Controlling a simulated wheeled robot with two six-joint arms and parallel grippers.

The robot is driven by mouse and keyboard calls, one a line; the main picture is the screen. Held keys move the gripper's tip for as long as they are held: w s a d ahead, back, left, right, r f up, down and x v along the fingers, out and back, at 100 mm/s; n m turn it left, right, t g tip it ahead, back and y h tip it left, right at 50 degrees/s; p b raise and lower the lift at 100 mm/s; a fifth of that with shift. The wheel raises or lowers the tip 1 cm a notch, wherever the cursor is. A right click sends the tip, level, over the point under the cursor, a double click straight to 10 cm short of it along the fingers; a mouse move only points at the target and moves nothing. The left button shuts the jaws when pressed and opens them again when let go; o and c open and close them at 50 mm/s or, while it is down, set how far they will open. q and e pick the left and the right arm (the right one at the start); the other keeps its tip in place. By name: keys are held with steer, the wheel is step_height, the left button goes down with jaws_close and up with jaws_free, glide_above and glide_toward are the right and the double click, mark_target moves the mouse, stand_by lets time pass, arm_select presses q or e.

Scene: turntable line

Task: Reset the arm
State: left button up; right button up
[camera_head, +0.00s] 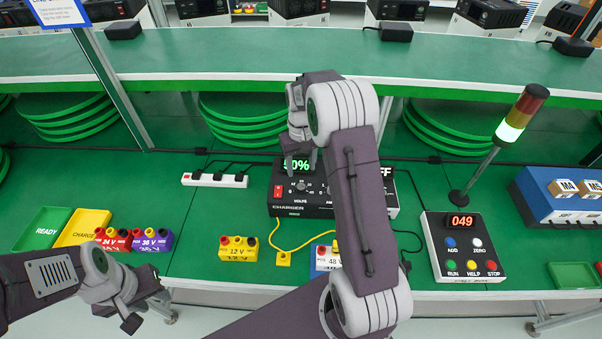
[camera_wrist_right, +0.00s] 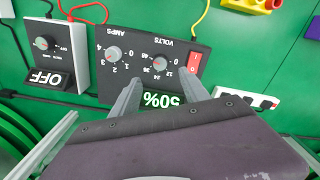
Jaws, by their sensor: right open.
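My right arm reaches across the middle of the bench in the head view. Its gripper (camera_head: 299,168) is over the top of the black charger (camera_head: 318,209), by the green 50% display (camera_head: 297,164). In the right wrist view the gripper (camera_wrist_right: 155,85) has its two fingers apart with nothing between them, in front of the charger's dials and red switch (camera_wrist_right: 194,64). I cannot tell whether the fingers touch the charger. My left gripper (camera_head: 148,311) hangs at the front left, past the bench's near edge, with its fingers apart and empty.
Red, purple and yellow (camera_head: 238,248) batteries stand left of the charger. A 48 V battery (camera_head: 325,258) is partly hidden behind my right arm. A button box (camera_head: 462,246) and signal lamp (camera_head: 510,131) stand right. A white power strip (camera_head: 214,180) lies left of the charger.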

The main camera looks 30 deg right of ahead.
stand_by(0.4)
steer(key=s+a+r+n, duration=0.2)
steer(key=s+a+r, duration=0.2)
steer(key=a+r, duration=0.3)
steer(key=s+a+f, duration=0.2)
steer(key=s+f, duration=0.1)
steer(key=s, duration=0.4)
steer(key=s+a+f+t, duration=0.1)
steer(key=s+a+f, duration=0.1)
steer(key=s, duration=0.5)
steer(key=shift+s+f+m, duration=0.3)
steer(key=shift+f+m, duration=0.1)
steer(key=shift+f, duration=0.5)
